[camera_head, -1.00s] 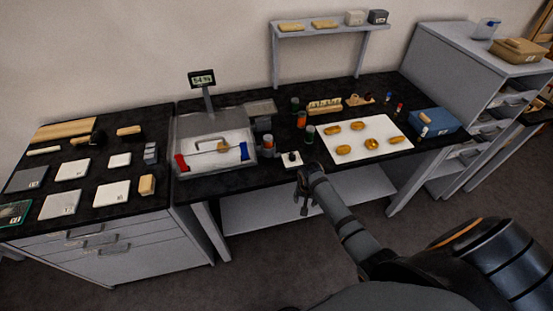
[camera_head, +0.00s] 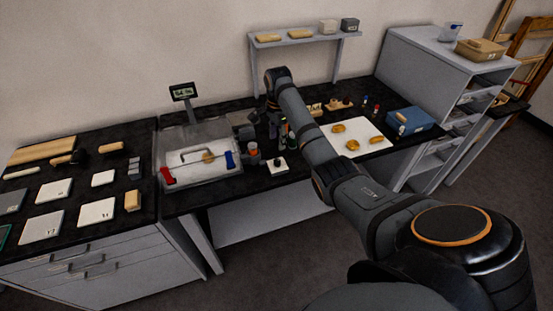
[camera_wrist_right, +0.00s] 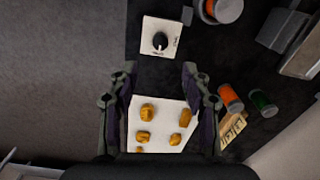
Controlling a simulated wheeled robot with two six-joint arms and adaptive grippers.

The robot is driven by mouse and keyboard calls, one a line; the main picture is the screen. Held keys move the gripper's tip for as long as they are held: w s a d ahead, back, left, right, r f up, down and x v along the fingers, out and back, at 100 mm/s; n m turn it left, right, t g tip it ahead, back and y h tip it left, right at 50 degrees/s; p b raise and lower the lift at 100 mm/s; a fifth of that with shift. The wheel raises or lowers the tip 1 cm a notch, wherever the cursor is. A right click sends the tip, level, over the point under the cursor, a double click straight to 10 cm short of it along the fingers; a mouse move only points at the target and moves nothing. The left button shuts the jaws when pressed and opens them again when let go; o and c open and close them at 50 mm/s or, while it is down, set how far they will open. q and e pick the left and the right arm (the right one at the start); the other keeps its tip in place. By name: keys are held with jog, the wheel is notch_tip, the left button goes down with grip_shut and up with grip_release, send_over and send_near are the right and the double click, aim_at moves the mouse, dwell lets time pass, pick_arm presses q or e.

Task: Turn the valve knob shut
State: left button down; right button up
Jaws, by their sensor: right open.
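The valve knob is a small black knob on a square white plate (camera_head: 277,166) at the front edge of the dark bench, in the head view. In the right wrist view the black knob (camera_wrist_right: 160,41) stands near the top centre, with a pale pointer mark and small lettering on its plate. My right gripper (camera_wrist_right: 160,72) is open and empty, its two fingers spread below the knob in that view. In the head view the gripper (camera_head: 270,130) hangs over the bench behind the plate, partly hidden by my arm. My left gripper does not show.
A white sheet (camera_head: 374,143) with several gold pieces lies to the right. Orange and green jars (camera_wrist_right: 230,98) stand close by. A tray (camera_head: 172,185) with a red-and-blue-ended tool sits left of the knob. A blue box (camera_head: 410,122) is at the right.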

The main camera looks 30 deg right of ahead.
aim_at(278, 160)
notch_tip(278, 160, down, 11)
jog(key=shift+w+d+r+p, duration=0.1)
jog(key=shift+r+p, duration=0.05)
jog(key=shift+p, duration=0.6)
grip_shut()
